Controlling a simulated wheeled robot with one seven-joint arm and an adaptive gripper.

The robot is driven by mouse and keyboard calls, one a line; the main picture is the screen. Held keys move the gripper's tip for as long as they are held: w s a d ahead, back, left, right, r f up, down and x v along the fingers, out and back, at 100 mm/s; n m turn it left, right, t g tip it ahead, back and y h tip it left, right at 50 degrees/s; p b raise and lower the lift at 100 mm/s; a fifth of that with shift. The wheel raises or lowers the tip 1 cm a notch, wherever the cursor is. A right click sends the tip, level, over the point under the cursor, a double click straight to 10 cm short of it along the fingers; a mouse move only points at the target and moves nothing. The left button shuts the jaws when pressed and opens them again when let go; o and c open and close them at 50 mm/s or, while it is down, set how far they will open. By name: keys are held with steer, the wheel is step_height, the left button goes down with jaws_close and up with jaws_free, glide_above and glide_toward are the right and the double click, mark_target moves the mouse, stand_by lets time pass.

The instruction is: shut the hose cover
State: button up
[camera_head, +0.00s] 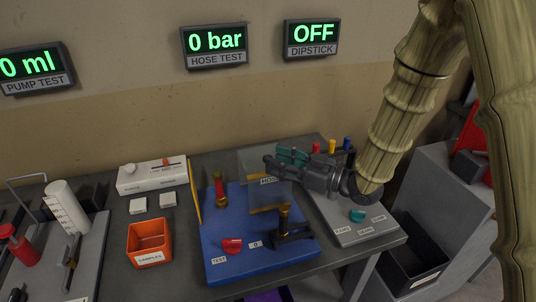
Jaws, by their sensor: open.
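The hose cover (255,165) is a see-through panel marked with a label, partly hidden by my gripper. It appears raised at the back of the blue hose test board (225,262); its exact tilt is hard to tell. My gripper (274,167) is open and reaches in from the right, with its fingers in front of the panel. I cannot tell whether they touch it. On the blue board stand a red and brass fitting (219,190), a brass fitting on a black clamp (290,232) and a red handle (231,246).
A grey board (350,236) with coloured pegs and a teal piece (357,215) lies to the right, under my arm. An orange bin (149,243) and a white box (153,176) are left. The hose test display (214,42) reads 0 bar.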

steer(key=shift+p+x, duration=0.3)
steer(key=shift+x, duration=1.45)
jaws_close()
